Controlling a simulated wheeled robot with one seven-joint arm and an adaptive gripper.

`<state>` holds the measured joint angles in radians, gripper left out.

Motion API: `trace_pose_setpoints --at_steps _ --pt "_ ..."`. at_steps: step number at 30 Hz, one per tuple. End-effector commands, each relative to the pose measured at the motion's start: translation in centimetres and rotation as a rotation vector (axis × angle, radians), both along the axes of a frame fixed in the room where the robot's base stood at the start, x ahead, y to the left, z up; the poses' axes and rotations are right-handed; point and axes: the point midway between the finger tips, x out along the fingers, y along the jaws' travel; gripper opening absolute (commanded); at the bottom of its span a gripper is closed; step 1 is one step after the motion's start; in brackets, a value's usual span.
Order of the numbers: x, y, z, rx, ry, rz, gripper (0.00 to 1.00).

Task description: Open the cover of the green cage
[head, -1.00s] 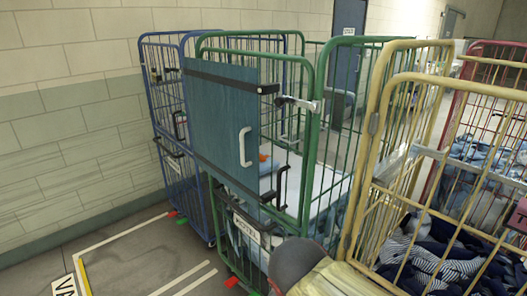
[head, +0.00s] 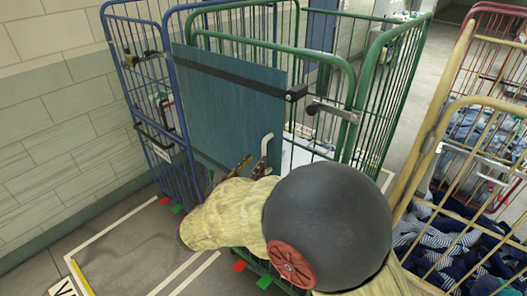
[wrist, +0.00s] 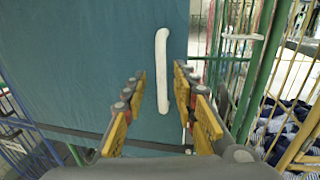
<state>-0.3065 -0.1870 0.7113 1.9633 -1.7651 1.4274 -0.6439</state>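The green cage (head: 352,100) stands in the middle of the head view. Its cover is a flat teal panel (head: 225,95) on the front, with a dark strap across its top. The panel fills much of the wrist view (wrist: 70,60). A white upright handle (head: 266,146) is on the panel's right side; in the wrist view the handle (wrist: 161,70) appears between my fingers. My gripper (wrist: 159,76) is open with yellow fingers either side of the handle in the picture; contact cannot be told. My arm hides the panel's lower part in the head view.
A blue cage (head: 128,60) stands close on the left. A yellow cage (head: 440,130) holding dark striped cloth (head: 440,235) and a red cage (head: 480,60) stand on the right. A metal latch (head: 330,110) sits on the green frame. Floor (head: 130,255) is free at front left.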

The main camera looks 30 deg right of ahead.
Motion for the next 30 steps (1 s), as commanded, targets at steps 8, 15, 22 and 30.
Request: trace_pose_setpoints --at_steps 8,15,22,30 --pt "2.1 -3.8 -0.1 0.003 -0.002 -0.006 0.28" --pt "3.0 -5.3 0.0 0.003 -0.002 -0.004 0.28" --pt "3.1 -5.4 0.0 0.004 -0.002 -0.003 0.28" --pt "3.1 -5.4 0.0 0.005 -0.002 -0.003 0.15"
